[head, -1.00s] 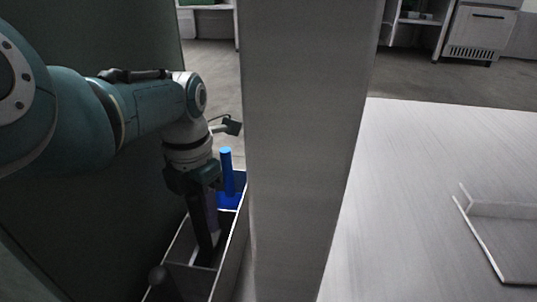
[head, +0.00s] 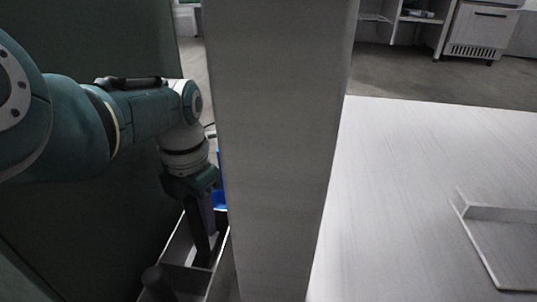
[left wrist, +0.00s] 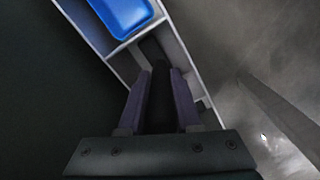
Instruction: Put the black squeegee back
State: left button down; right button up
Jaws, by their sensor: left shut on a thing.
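My left gripper (head: 203,232) reaches down into a narrow light-walled caddy (head: 172,247). In the left wrist view its two purple fingers (left wrist: 160,98) are closed on the black squeegee (left wrist: 160,85), a dark upright piece between them. The squeegee stands over or in the compartment beside the one with the blue tool; its lower end is dark and I cannot tell whether it touches the floor of the caddy. My right gripper is not in view.
A blue tool (left wrist: 122,14) lies in the neighbouring compartment; in the head view the pillar mostly hides it. A dark round knob (head: 155,276) shows at the caddy's near end. A wide grey pillar (head: 275,150) stands right of the caddy, before a pale table (head: 400,200).

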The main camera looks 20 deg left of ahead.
pick_arm(q)
jog(key=shift+f, duration=0.3)
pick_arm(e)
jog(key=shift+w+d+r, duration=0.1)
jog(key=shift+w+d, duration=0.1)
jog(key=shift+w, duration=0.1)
pick_arm(q)
jog(key=c, duration=0.8)
grip_release()
jog(key=shift+o, duration=1.4)
jog(key=shift+r+p, duration=0.4)
jog(key=shift+p, duration=0.1)
notch_tip(320, 180, up, 9)
jog(key=p, duration=0.9)
jog(key=shift+s+a+r, duration=0.1)
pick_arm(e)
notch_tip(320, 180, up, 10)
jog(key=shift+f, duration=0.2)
